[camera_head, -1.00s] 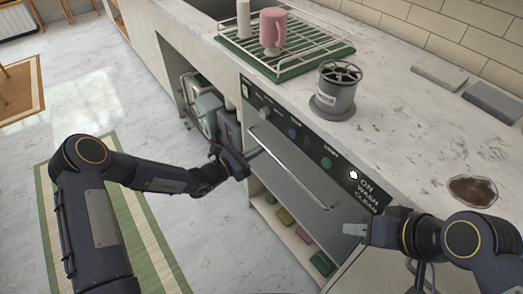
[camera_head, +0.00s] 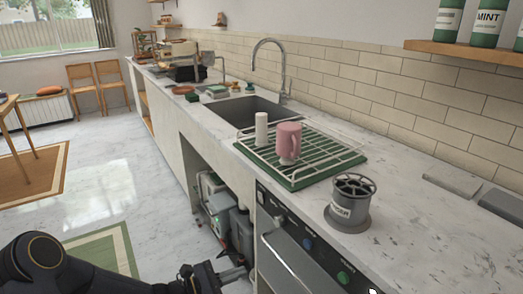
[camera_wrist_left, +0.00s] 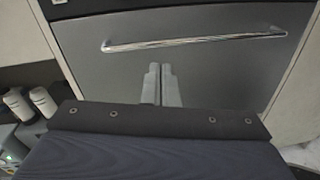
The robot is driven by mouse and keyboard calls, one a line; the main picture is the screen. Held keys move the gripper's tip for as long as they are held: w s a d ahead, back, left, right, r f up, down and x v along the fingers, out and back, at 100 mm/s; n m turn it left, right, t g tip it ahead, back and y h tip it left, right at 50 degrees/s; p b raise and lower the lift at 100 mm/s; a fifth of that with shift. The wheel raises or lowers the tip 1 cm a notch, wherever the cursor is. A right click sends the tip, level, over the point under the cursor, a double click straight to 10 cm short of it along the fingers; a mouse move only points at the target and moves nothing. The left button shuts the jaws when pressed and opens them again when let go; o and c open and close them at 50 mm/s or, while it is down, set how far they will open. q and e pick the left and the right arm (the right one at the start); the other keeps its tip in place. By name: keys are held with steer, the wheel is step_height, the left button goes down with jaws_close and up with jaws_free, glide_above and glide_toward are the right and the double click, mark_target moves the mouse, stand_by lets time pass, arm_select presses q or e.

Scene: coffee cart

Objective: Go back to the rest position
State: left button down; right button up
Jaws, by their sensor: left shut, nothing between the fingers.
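My left gripper (camera_head: 236,272) is at the bottom of the head view, in front of the grey under-counter machine (camera_head: 292,262). Its two fingers are together and empty in the left wrist view (camera_wrist_left: 160,86). There the fingers show against the machine's grey door (camera_wrist_left: 215,70), below its chrome bar handle (camera_wrist_left: 195,41). I cannot tell whether the fingertips touch the door. My left arm (camera_head: 40,262) comes in from the lower left. My right gripper is out of view.
A pink mug (camera_head: 288,143) and a white cup (camera_head: 261,129) stand on a drying rack (camera_head: 327,168). A grey cylindrical holder (camera_head: 350,205) stands on the counter (camera_head: 420,240). The sink (camera_head: 232,111) lies beyond. Open floor (camera_head: 100,180) is at the left.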

arm_select(q)
steer(key=s+a+r+m+g+y, duration=0.35)
steer(key=s+r+m+g, duration=0.25)
steer(key=s+r+m, duration=0.65)
steer(key=s+a+m+t+y, duration=0.3)
steer(key=s+a+m+y, duration=0.5)
steer(key=s, duration=0.7)
step_height(320, 180, up, 14)
steer(key=a+p, duration=0.1)
steer(key=p, duration=1.2)
steer(key=shift+a+f+t, duration=0.2)
steer(key=shift+a+t, duration=0.1)
steer(key=shift+a, duration=0.05)
steer(key=shift+w+n, duration=0.1)
steer(key=shift+n, duration=0.15)
